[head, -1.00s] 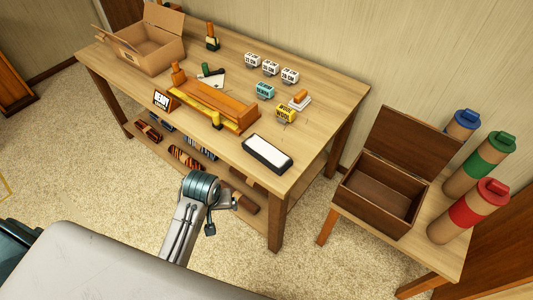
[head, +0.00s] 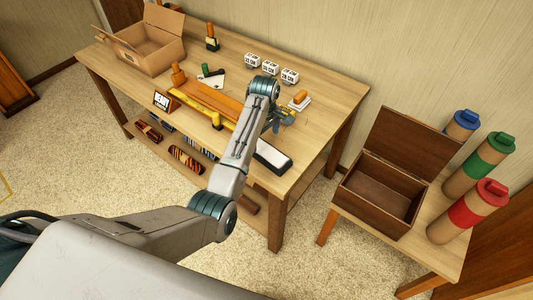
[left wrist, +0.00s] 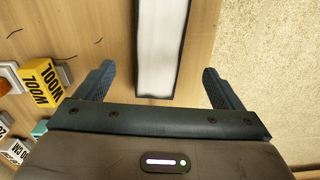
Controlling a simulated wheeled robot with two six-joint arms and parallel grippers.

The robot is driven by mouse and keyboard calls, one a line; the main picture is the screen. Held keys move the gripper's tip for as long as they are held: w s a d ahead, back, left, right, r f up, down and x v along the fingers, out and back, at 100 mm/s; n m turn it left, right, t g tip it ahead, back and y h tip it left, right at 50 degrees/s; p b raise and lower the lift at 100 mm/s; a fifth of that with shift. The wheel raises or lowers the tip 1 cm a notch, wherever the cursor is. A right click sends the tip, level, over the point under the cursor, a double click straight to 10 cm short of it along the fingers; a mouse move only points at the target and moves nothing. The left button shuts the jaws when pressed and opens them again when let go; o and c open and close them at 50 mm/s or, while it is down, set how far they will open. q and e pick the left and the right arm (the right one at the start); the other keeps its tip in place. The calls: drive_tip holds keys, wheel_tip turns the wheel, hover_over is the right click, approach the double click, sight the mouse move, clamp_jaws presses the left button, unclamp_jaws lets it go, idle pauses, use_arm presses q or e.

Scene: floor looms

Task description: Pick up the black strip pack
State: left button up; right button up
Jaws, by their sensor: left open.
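The black strip pack appears to be the long black-edged block with a white top (head: 272,156) at the front right of the workbench; my left forearm partly covers it in the head view. In the left wrist view the pack (left wrist: 162,48) runs up from between the finger tips to the top edge. My left gripper (head: 285,116) is over the right part of the bench, and its fingers (left wrist: 157,84) are spread on either side of the pack's near end, holding nothing. The height between fingers and pack is hard to tell. My right gripper is in neither view.
The workbench (head: 328,92) also holds an open cardboard box (head: 148,48), an orange-and-yellow tool (head: 200,100), white labelled cubes (head: 270,68) and a yellow wool block (left wrist: 42,82). An open wooden box (head: 385,200) and capped tubes (head: 480,205) stand on a side table at right.

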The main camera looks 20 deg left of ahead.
sight(267, 151)
use_arm(q)
wheel_tip(267, 151, down, 3)
drive_tip(key=shift+r, duration=0.1)
drive_tip(key=shift+d+f+p, duration=0.1)
drive_tip(key=shift+f+p, duration=0.2)
drive_tip(key=shift+p, duration=0.1)
drive_tip(key=f, duration=0.2)
drive_tip(key=f+p, duration=0.1)
drive_tip(key=shift+d+f, duration=0.2)
drive_tip(key=shift+f, duration=0.6)
drive_tip(key=c, duration=1.1)
drive_tip(key=shift+c, duration=0.2)
drive_tip(key=shift+r, duration=0.15)
